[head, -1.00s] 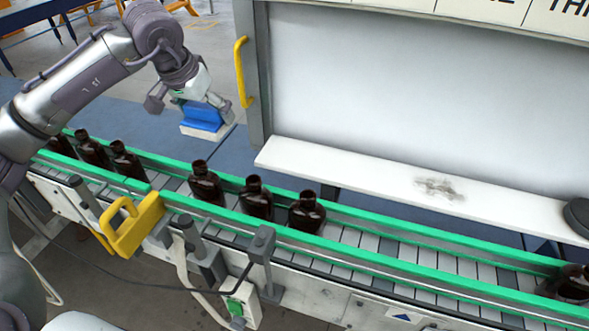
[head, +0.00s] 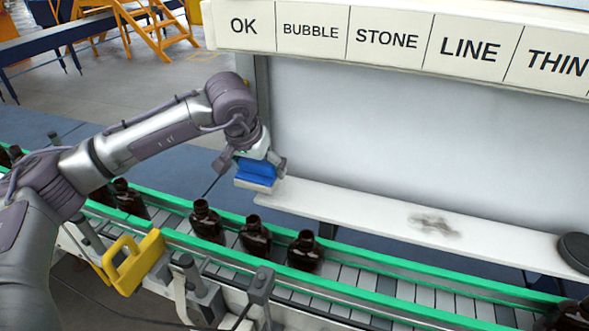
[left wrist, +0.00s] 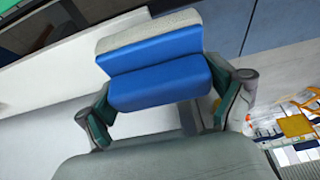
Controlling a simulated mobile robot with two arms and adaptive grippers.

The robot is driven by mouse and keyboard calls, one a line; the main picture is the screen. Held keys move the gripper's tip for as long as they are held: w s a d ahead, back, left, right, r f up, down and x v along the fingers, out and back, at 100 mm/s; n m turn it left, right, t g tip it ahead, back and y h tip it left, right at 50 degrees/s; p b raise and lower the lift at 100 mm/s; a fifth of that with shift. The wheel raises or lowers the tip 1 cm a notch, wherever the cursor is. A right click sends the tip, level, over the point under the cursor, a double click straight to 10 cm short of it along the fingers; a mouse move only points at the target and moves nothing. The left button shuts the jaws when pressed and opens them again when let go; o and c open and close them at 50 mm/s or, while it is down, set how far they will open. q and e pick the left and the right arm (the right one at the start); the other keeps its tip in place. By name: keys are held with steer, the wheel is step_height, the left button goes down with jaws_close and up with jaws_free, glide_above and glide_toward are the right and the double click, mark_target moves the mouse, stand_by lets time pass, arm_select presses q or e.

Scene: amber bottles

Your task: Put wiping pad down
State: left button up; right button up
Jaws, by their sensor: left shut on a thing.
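The wiping pad (head: 256,172) has a blue grip and a pale, whitish underside. My left gripper (head: 250,163) is shut on its blue part and holds it in the air by the left end of the white shelf (head: 330,212). The left wrist view shows the pad (left wrist: 158,72) between the two fingers of the left gripper (left wrist: 165,98), with the pale face turned away. A gap between pad and shelf is hard to judge. A grey smudge (head: 434,225) marks the shelf to the right. My right gripper is not in view.
A conveyor with green rails (head: 400,282) carries several dark amber bottles (head: 256,237) in front of the shelf. A yellow handle (head: 133,262) stands at its near side. A dark round object (head: 575,252) sits at the shelf's right end. Labels line the white panel above.

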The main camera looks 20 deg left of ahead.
arm_select(q)
steer(key=p, duration=0.2)
glide_above(296, 185)
steer(key=s+a, duration=0.1)
steer(key=s, duration=0.1)
steer(key=shift+a+r, duration=0.1)
steer(key=shift+a, duration=0.1)
steer(key=shift+w+d+f+p, duration=0.2)
steer(key=shift+d+f+p, duration=0.05)
steer(key=shift+d+p, duration=0.4)
step_height(296, 185, down, 3)
steer(key=shift+d+r+p, duration=0.1)
steer(key=shift+r+p, duration=0.1)
steer(key=shift+p, duration=0.25)
steer(key=shift+f, duration=0.1)
steer(key=o, duration=0.7)
